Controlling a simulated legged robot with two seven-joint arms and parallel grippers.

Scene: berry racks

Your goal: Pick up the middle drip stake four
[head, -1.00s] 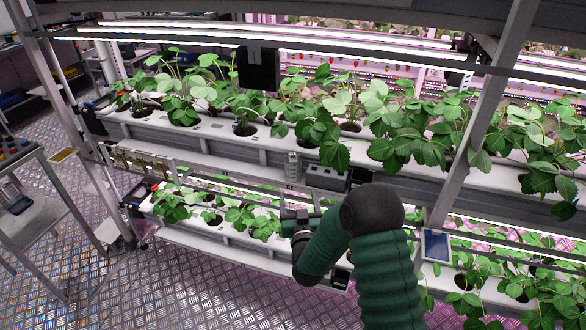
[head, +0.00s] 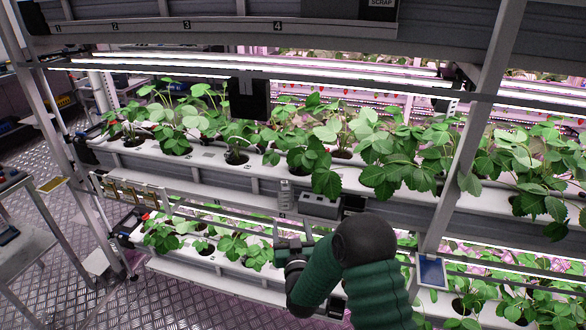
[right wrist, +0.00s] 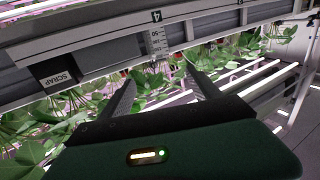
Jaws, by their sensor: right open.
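I cannot make out any drip stake clearly, the middle one included; leaves cover much of the planting holes. My right gripper (head: 292,228) is in front of the racks, beside the lower plant row in the head view. In the right wrist view its two dark fingers (right wrist: 158,84) are apart with nothing held between them. They point toward leaves and light bars under the numbered rail. My left gripper is not in view.
The upper white planting gutter (head: 210,160) holds several leafy plants. A grey box (head: 320,205) sits on its front rail. A black panel (head: 249,98) hangs before the lights. A slanted post (head: 470,150) stands at right. The SCRAP label (right wrist: 58,79) is left of the fingers.

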